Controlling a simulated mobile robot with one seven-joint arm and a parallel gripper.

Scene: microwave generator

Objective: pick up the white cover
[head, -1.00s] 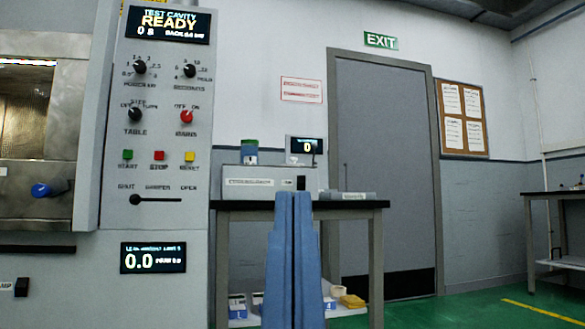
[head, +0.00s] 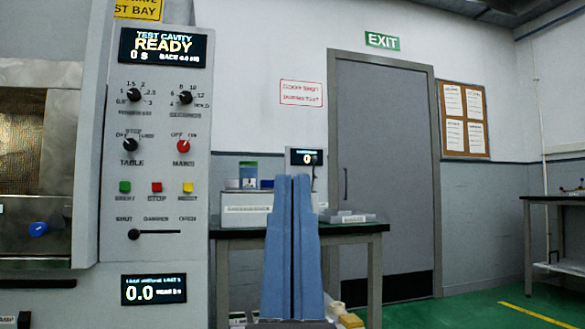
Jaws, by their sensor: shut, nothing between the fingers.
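I cannot make out a white cover for certain in the head view. My gripper (head: 292,180) points up in the lower middle, its two long blue fingers together with only a thin dark line between them and nothing held. It stands in front of the dark-topped table (head: 350,228) and hides part of what is on it. A pale labelled box (head: 243,210) is on the table just left of the fingers. A grey tray (head: 347,217) with a label is to their right.
The test cavity's control panel (head: 157,150) with knobs, buttons and displays fills the left side. A small display (head: 306,157) and a green-and-blue container (head: 248,174) are at the table. Several items lie beneath it. Green floor (head: 460,308) is open at right.

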